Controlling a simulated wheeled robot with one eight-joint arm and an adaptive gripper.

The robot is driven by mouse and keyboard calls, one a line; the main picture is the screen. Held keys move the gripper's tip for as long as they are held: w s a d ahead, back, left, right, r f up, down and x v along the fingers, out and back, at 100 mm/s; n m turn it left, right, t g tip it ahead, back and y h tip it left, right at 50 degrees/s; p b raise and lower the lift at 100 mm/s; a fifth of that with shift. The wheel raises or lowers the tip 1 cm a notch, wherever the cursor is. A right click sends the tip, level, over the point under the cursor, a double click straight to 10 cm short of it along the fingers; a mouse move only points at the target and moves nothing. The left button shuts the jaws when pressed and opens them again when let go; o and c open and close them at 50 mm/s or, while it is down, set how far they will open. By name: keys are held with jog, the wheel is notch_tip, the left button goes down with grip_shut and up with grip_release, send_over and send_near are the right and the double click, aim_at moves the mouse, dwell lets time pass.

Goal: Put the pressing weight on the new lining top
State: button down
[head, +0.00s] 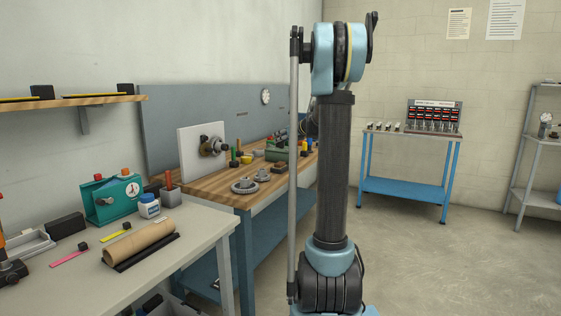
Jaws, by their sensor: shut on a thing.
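My gripper is not visible; my arm's dark upright link and blue joints stand in the middle of the head view and hide part of the benches behind. I cannot pick out the pressing weight or the new lining top for certain. A round grey metal part (244,186) lies on the wooden bench top, with another small metal piece (263,175) beside it. On the light grey table at the left lies a brown roll (140,241), with a black bar (147,253) along its front side.
A blue stand (405,188) is at the back. Floor at right is clear.

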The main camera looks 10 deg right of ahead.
jog(key=shift+f, duration=3.95)
jog(key=c, duration=1.1)
grip_release()
